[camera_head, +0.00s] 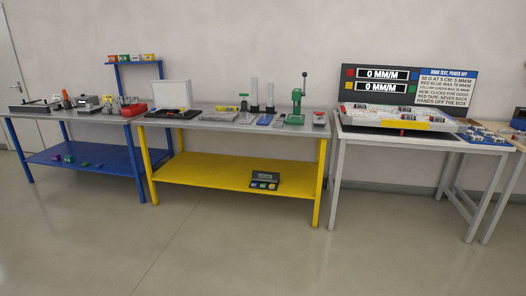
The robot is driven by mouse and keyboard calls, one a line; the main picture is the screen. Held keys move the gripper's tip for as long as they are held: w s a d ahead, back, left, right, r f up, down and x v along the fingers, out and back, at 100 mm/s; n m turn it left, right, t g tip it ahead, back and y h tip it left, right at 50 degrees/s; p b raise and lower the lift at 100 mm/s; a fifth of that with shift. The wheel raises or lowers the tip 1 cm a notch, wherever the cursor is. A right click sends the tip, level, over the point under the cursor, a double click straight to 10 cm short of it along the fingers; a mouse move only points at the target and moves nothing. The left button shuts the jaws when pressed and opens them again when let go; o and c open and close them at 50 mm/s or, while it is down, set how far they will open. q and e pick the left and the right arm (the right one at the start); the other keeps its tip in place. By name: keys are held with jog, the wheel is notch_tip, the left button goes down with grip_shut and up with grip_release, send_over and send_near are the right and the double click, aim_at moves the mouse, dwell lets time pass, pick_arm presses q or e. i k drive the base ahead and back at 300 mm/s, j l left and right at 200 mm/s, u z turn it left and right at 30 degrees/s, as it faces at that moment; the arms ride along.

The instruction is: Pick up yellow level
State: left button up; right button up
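A small yellow item (227,108) lies on the grey top of the yellow-framed bench (190,122), left of two upright grey cylinders. It is too small to tell whether it is a level. A yellow strip (405,125) runs along the front of the white box on the right table. Neither of my grippers is in view.
A green press (298,100) stands right of the cylinders, and an open white case (172,95) at the bench's left. A blue bench (75,160) stands left, a white-legged table (337,175) with signs right. A dark device (265,178) sits on the yellow lower shelf. The floor in front is clear.

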aim_at(221, 108)
jog(key=i+l+z, duration=0.15)
jog(key=i, duration=2.2)
jog(key=i+u, duration=0.25)
jog(key=i, duration=0.2)
jog(key=i+l+u, duration=0.25)
jog(key=i, duration=0.2)
jog(key=i+l+u, duration=0.1)
jog(key=i+u, duration=0.15)
jog(key=i, duration=0.2)
